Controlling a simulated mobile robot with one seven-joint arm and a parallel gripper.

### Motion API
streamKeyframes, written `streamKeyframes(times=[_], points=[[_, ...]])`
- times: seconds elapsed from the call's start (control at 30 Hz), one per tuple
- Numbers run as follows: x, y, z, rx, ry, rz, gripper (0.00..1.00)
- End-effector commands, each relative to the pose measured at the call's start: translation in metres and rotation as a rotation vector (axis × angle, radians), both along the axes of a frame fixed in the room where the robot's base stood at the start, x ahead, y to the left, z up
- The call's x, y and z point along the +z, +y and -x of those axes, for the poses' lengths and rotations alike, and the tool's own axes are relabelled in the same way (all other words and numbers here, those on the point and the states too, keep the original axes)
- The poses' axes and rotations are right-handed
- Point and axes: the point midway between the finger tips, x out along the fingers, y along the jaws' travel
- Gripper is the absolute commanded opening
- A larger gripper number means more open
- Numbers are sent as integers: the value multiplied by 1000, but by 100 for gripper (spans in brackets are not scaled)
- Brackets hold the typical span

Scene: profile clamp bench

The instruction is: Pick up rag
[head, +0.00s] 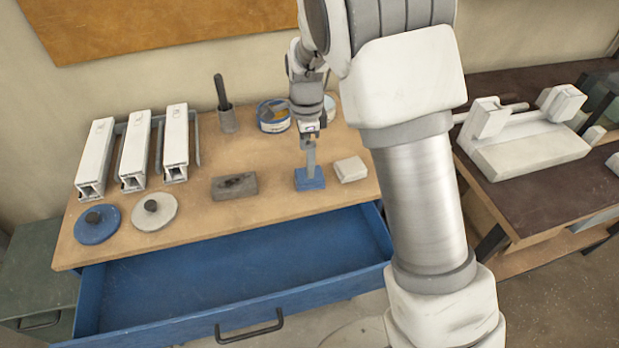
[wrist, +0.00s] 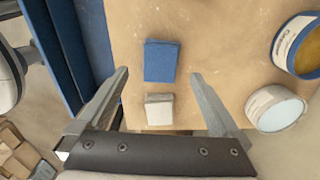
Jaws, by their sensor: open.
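A blue folded rag (head: 310,179) lies flat near the front edge of the wooden bench top. A white folded cloth or pad (head: 350,169) lies just right of it; the task does not say which one is meant. My gripper (head: 310,162) points down over the blue rag. In the wrist view my gripper (wrist: 160,76) is open and empty, its fingertips on either side of the blue rag (wrist: 162,61) and apart from it. The white pad (wrist: 159,111) shows nearer the palm, between the fingers. The exact height above the bench cannot be told.
A grey block (head: 234,186) lies left of the rag. Round tins (head: 273,115) stand behind. Blue and white lidded discs (head: 97,224) and white profiles (head: 168,143) are at the left. An open blue drawer (head: 235,265) juts out below the bench edge. A clamp (head: 530,155) sits on the right table.

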Motion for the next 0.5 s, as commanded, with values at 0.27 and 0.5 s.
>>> streamKeyframes(times=[0.27,0.5], points=[[-23,-3,-1,-1,2,0,100],[-57,-6,-2,1,1,0,100]])
